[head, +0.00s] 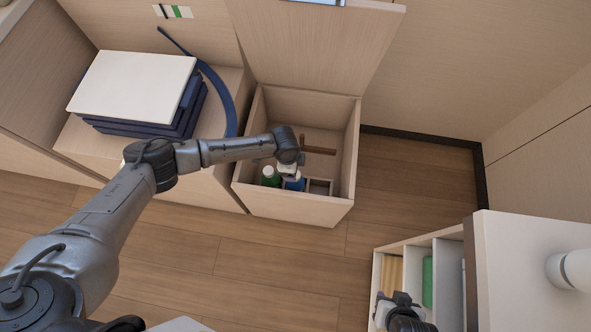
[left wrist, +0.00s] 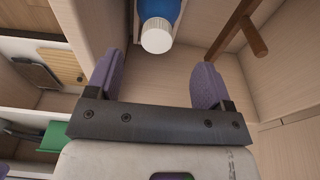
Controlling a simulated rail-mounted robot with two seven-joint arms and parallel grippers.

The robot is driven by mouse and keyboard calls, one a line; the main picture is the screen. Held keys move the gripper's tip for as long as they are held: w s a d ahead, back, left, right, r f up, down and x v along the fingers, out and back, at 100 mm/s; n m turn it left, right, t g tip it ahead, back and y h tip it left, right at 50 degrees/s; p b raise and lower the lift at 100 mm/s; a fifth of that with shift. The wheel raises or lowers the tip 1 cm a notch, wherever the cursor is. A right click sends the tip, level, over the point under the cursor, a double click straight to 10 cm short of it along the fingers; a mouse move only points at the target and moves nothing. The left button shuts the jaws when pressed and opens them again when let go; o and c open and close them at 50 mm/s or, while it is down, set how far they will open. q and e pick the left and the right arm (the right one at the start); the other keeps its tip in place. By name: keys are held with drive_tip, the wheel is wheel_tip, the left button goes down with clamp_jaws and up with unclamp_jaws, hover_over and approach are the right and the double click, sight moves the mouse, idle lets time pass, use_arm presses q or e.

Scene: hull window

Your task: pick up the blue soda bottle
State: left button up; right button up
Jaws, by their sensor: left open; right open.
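The blue soda bottle (head: 295,184) with a white cap is in the open wooden bin (head: 290,208), partly hidden by my left gripper (head: 290,167). In the left wrist view the bottle (left wrist: 158,30) shows its white cap and a bit of blue body at the top edge. My left gripper (left wrist: 157,62) is open, its purple fingers apart on either side of the cap's line, with the cap just beyond the fingertips. The fingers do not touch the bottle. My right gripper (head: 405,305) is open at the bottom, by the shelf unit.
A green bottle (head: 270,176) stands left of the blue one. A brown wooden handle-like thing (head: 319,151) is in the bin. The raised lid (head: 310,45) stands behind. Stacked dark blue and white pads (head: 135,85) lie left. A shelf unit (head: 450,245) stands at lower right.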

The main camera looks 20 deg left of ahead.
sight(295, 185)
use_arm(q)
drive_tip(key=f+b, duration=0.1)
drive_tip(key=f, duration=0.3)
drive_tip(key=shift+d, duration=0.2)
drive_tip(key=f+b, duration=0.2)
drive_tip(key=d+f+b, duration=0.1)
drive_tip(key=f+b, duration=0.1)
drive_tip(key=f, duration=0.1)
drive_tip(key=shift+c, duration=0.3)
drive_tip(key=c, duration=0.6)
clamp_jaws()
